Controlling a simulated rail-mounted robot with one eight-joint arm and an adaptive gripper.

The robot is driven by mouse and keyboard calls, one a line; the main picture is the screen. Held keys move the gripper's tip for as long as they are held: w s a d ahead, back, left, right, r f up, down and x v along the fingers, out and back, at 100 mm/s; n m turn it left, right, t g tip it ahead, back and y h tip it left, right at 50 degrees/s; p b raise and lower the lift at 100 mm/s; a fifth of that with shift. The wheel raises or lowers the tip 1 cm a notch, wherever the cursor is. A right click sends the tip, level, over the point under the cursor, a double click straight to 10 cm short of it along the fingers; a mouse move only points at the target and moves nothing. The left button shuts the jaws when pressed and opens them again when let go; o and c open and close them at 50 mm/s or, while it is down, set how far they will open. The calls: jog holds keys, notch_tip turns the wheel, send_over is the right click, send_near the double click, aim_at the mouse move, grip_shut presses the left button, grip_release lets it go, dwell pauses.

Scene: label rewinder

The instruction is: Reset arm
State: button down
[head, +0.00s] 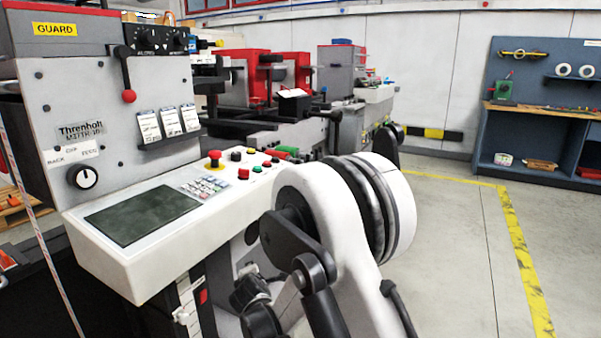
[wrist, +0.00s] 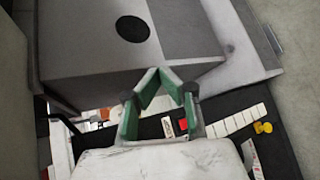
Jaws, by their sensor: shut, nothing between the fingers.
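My gripper (wrist: 174,78) shows in the wrist view, with green-edged fingers. The fingers lean together at their tips and hold nothing. A grey box-like machine part with a black round spot (wrist: 132,29) fills the view beyond the fingertips. I cannot tell whether the tips touch it. In the head view my white arm (head: 330,215) is bent in front of the machine's control panel, at the right of the screen (head: 142,215). My gripper cannot be made out clearly there.
The label machine (head: 95,100) has a red-knobbed lever (head: 128,96), a dial (head: 82,177) and a red emergency button (head: 214,155). Red machine units (head: 245,75) stand behind. A blue workbench (head: 545,125) is at the far right. Open floor with a yellow line (head: 520,250) lies right.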

jog(key=s+d+r+m+g+h, duration=0.1)
jog(key=s+d+r+m, duration=0.55)
jog(key=d+r, duration=0.4)
jog(key=s+d+r+m+g+h, duration=0.15)
jog(key=s+d+r+m, duration=0.5)
jog(key=d, duration=0.65)
jog(key=s+d+r+m+g, duration=0.1)
jog(key=s+d+m, duration=0.25)
jog(key=s, duration=0.55)
jog(key=s+d+m+g, duration=0.1)
jog(key=s+d+m, duration=0.25)
jog(key=s, duration=0.65)
jog(key=s+d+r+m+g, duration=0.1)
jog(key=s+d+m, duration=0.25)
jog(key=s, duration=0.55)
notch_tip(320, 180, up, 18)
jog(key=p, duration=1.8)
jog(key=shift+d+y, duration=0.35)
jog(key=shift+d, duration=0.1)
jog(key=shift+n, duration=0.25)
